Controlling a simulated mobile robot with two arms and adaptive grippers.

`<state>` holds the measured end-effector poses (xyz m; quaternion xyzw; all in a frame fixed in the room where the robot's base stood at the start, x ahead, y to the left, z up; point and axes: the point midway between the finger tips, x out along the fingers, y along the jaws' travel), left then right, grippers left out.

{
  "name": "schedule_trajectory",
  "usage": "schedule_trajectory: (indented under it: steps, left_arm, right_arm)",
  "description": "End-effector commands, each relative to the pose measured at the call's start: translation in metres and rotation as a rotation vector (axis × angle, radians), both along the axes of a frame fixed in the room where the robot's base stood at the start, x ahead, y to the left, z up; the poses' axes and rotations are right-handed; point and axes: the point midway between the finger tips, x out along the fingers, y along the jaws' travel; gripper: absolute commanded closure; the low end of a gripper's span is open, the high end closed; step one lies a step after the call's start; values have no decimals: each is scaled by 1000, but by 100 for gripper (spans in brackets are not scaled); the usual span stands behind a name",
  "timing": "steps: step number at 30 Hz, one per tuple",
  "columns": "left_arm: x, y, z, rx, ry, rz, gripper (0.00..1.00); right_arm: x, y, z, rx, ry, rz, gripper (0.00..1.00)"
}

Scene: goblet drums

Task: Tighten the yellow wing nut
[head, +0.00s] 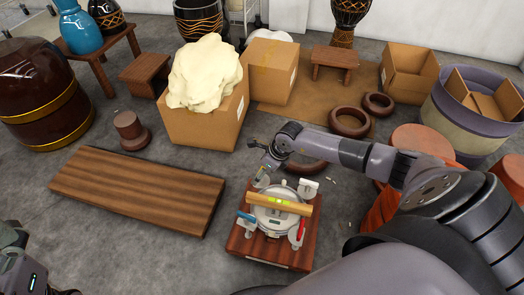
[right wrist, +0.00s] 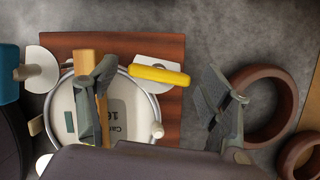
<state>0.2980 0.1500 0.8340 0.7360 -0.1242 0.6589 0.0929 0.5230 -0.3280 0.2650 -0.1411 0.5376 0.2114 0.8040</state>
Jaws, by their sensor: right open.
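The yellow wing nut (right wrist: 158,75) shows in the right wrist view, lying across a white round plate at the rim of a round silver gauge (right wrist: 130,105). In the head view my right gripper mostly hides it. My right gripper (right wrist: 160,100) is open, with one finger on each side of the nut in the picture; I cannot tell whether either touches it. In the head view the right gripper (head: 262,165) is above the gauge's back-left corner. The gauge (head: 282,222) sits on a reddish wooden board (head: 262,258). Part of my left gripper (head: 20,268) shows at lower left, its jaws unclear.
A wooden bar (head: 285,204) lies across the gauge. A blue wing nut (head: 245,216) and a red one (head: 300,232) are at its front corners. A brown plank (head: 135,190) lies left. Brown rings (head: 350,122), cardboard boxes (head: 205,125) and drums stand behind.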

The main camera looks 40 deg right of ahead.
Motion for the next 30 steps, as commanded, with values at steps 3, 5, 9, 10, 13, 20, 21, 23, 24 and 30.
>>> schedule_trajectory:
  steps: [3, 5, 9, 10, 13, 20, 21, 23, 24, 30]
  left_arm:
    - [0, 0, 0, 0, 0, 0, 0]
    - [0, 0, 0, 0, 0, 0, 0]
    - [1, 0, 0, 3, 2, 1, 0]
    - [1, 0, 0, 3, 2, 1, 0]
    - [1, 0, 0, 2, 2, 1, 0]
    - [1, 0, 0, 1, 1, 1, 0]
    - [1, 0, 0, 1, 1, 1, 0]
    - [0, 0, 0, 1, 1, 1, 0]
    - [0, 0, 0, 1, 1, 1, 0]
    - [0, 0, 0, 0, 1, 1, 0]
  right_arm:
    - [0, 0, 0, 0, 0, 0, 25]
    - [0, 0, 0, 0, 0, 1, 25]
    - [0, -1, 1, -1, -2, 1, 25]
    - [0, -1, 3, -1, -2, 1, 25]
    - [-3, -4, 12, -1, -3, 1, 25]
    - [-19, -13, 54, -4, -2, 3, 25]
    - [-22, -14, 62, -4, -2, 3, 25]
    - [-26, -17, 73, -3, -2, 2, 25]
    - [-29, -18, 81, -4, -2, 3, 25]
    - [-38, -22, 104, -2, 0, 1, 25]
